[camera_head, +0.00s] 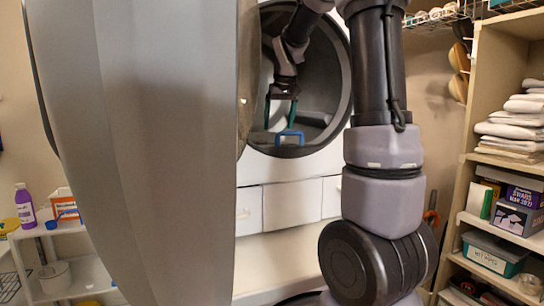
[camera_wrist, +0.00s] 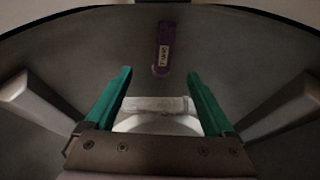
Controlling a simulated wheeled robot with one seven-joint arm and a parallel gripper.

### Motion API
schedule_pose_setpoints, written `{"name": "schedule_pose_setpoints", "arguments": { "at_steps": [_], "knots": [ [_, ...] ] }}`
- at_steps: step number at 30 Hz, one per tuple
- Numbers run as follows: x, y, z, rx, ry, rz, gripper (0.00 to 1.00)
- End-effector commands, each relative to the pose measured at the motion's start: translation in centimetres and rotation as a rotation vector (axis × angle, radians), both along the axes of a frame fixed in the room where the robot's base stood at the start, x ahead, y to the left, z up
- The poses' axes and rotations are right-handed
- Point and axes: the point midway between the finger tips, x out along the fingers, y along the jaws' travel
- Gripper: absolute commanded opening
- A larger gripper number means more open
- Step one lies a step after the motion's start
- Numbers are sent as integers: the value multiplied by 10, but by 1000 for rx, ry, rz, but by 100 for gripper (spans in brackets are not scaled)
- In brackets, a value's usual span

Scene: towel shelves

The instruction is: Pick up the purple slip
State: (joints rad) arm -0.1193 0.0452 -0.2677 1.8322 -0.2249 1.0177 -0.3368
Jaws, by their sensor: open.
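The purple slip (camera_wrist: 163,48) is a narrow purple piece with a pale, lettered label. In the wrist view it lies upper middle against the dark curved wall of the drum, beyond my fingertips and roughly centred between them. I cannot make it out in the head view. My gripper (camera_wrist: 159,73) has two green fingers spread apart, with nothing held between them. In the head view my gripper (camera_head: 280,117) points down inside the round opening of the machine (camera_head: 345,82).
A blue clip-like piece (camera_head: 289,135) sits at the opening's lower rim. Pale paddles (camera_wrist: 40,106) flank my fingers. A whitish shape (camera_wrist: 158,104) shows between them. A large grey panel (camera_head: 150,130) blocks the left. Shelves (camera_head: 466,158) with towels and boxes stand right.

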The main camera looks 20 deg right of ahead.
Motion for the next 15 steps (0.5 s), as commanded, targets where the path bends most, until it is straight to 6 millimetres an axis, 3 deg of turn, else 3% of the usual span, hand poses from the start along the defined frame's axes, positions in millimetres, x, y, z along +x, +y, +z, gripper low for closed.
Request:
{"name": "schedule_pose_setpoints", "arguments": {
  "at_steps": [9,15],
  "knots": [
    [21,-3,-43,-8,7,4,88],
    [27,-2,-56,-8,5,4,88]
  ]
}}
